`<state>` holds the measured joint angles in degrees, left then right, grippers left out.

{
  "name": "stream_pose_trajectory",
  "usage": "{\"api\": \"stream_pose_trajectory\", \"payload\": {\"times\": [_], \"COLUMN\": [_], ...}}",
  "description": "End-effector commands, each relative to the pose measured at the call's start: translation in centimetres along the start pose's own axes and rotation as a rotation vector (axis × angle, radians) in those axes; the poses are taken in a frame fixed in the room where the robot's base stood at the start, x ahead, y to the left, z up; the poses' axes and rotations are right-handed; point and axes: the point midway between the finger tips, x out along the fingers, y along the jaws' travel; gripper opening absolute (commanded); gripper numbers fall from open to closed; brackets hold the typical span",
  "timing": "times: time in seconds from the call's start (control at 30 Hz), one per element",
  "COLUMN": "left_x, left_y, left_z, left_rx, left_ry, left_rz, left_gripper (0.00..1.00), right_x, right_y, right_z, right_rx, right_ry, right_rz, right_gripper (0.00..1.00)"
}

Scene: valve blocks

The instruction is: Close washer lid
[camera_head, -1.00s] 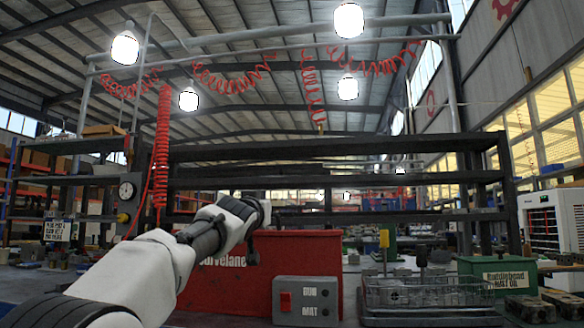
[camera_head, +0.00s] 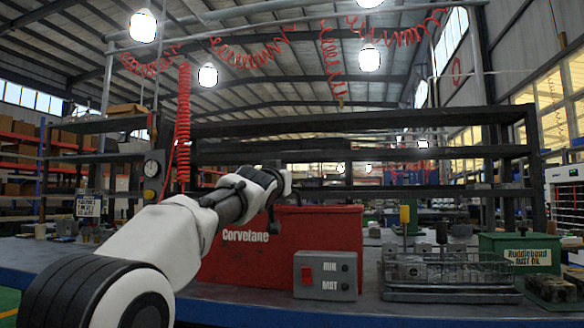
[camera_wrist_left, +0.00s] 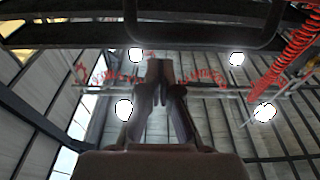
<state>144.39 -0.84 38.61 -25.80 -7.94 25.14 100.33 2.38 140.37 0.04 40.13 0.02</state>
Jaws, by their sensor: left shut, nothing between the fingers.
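The washer is a red box (camera_head: 325,240) lettered "Corvelane" on the bench in the head view, with a grey switch box (camera_head: 325,274) at its front. My left arm comes in from the left, and its gripper end (camera_head: 280,187) is over the washer's top left. In the left wrist view the gripper (camera_wrist_left: 162,68) is shut and empty, pointed toward the ceiling. A dark bar with a loop (camera_wrist_left: 222,43) crosses the top of that view; I cannot tell if it is the washer lid or a shelf. The lid's position is unclear. My right gripper is not in view.
A wire basket (camera_head: 450,268) on a dark tray stands right of the washer. A green box (camera_head: 520,250) labelled rust oil is farther right. A dark shelf rack (camera_head: 370,122) rises behind. A coiled red hose (camera_head: 183,125) hangs left.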

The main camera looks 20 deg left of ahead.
Motion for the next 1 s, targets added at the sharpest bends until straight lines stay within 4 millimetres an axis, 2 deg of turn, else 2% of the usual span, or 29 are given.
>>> {"api": "stream_pose_trajectory", "payload": {"times": [0.03,0.07,0.1,0.13,0.27,0.5,0.6,0.73,1.0], "left_x": [0.1,0.1,-0.7,-1.1,-3.0,-7.2,-8.6,-9.4,-9.4], "left_y": [-0.2,-0.3,-0.3,-0.2,-0.2,-0.2,-0.2,-0.2,-0.2], "left_z": [-2.0,-2.5,-0.6,-0.4,0.3,1.9,2.1,2.0,1.7], "left_rx": [0.000,0.000,0.001,0.000,0.001,0.001,0.002,0.000,0.000], "left_ry": [0.006,0.009,0.008,0.010,0.013,0.016,0.017,0.016,0.017], "left_rz": [0.001,0.001,0.001,0.001,0.002,0.002,0.002,0.002,0.002], "left_gripper": [0.00,0.00,0.00,0.00,0.00,0.00,0.00,0.00,0.00], "right_x": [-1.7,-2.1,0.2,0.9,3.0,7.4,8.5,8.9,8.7], "right_y": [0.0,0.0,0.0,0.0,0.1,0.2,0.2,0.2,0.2], "right_z": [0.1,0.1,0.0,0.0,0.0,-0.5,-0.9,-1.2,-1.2], "right_rx": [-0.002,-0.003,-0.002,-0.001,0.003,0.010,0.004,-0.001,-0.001], "right_ry": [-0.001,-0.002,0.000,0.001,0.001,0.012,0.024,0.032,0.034], "right_rz": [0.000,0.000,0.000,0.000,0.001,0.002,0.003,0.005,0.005], "right_gripper": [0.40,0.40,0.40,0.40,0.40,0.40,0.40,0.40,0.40]}}
